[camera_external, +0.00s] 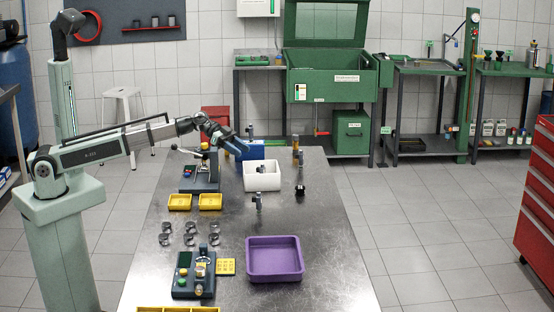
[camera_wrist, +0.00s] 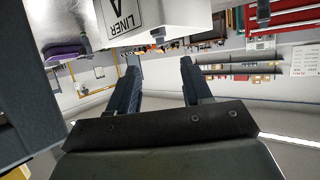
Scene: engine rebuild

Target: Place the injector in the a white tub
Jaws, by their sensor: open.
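The white tub (camera_external: 263,183) stands on the metal table, with a dark thing showing inside it. A white box wall marked "LINER A" (camera_wrist: 150,18) fills the top of the wrist view. My gripper (camera_external: 240,146) is above the table, behind and left of the tub. In the wrist view my gripper (camera_wrist: 160,62) has its two dark fingers apart with nothing between them. A small upright grey-blue part (camera_external: 258,201) stands in front of the tub; I cannot tell whether it is the injector. Other small upright parts (camera_external: 300,172) stand right of the tub.
A blue bin (camera_external: 252,152) stands behind the tub. Yellow trays (camera_external: 180,202), several dark curved pieces (camera_external: 190,232) and two bench fixtures (camera_external: 193,280) are at the left. A purple tray (camera_external: 274,275) is in front. The table's right side (camera_external: 325,225) is clear.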

